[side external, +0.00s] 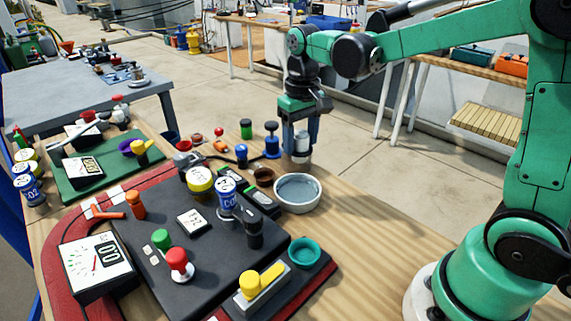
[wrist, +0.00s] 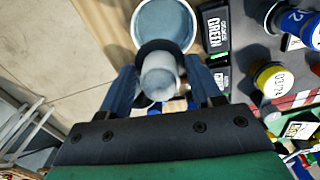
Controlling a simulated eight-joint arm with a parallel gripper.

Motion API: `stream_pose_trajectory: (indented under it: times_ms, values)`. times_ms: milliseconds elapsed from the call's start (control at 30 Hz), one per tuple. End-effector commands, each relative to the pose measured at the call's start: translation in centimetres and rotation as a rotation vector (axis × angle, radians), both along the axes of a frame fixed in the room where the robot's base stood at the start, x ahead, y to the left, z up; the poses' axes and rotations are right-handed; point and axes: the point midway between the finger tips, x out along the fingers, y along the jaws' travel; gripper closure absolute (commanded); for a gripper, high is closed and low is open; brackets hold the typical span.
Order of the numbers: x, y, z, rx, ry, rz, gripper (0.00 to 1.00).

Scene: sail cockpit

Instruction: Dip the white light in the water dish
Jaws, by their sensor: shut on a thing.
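My gripper (side external: 300,146) is shut on the white light (side external: 301,143), a short pale cylinder. In the wrist view the white light (wrist: 160,78) sits between the two blue fingers of my gripper (wrist: 160,84), with a dark ring at its far end. The water dish (side external: 297,207) is a round white bowl of grey-blue water on the wooden table. In the side view the light is just behind and above the dish rim, apart from the water as far as I can tell. The dish (wrist: 193,42) also shows just beyond the light in the wrist view.
A black box labelled GREEN (wrist: 214,30) stands close beside the dish. A small brown bowl (side external: 262,176) and blue knobbed pieces (side external: 271,142) are left of my gripper. A dark panel (side external: 195,260) with cans and knobs fills the front left. Bare wood lies right of the dish.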

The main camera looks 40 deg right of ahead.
Motion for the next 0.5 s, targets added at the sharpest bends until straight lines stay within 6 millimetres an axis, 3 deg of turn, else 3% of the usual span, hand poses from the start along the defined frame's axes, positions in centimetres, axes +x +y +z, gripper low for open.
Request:
stream_pose_trajectory:
  times_ms: [500]
  values:
    - [-0.2, 0.7, -3.8, 0.0, 0.0, -0.001, 0.94]
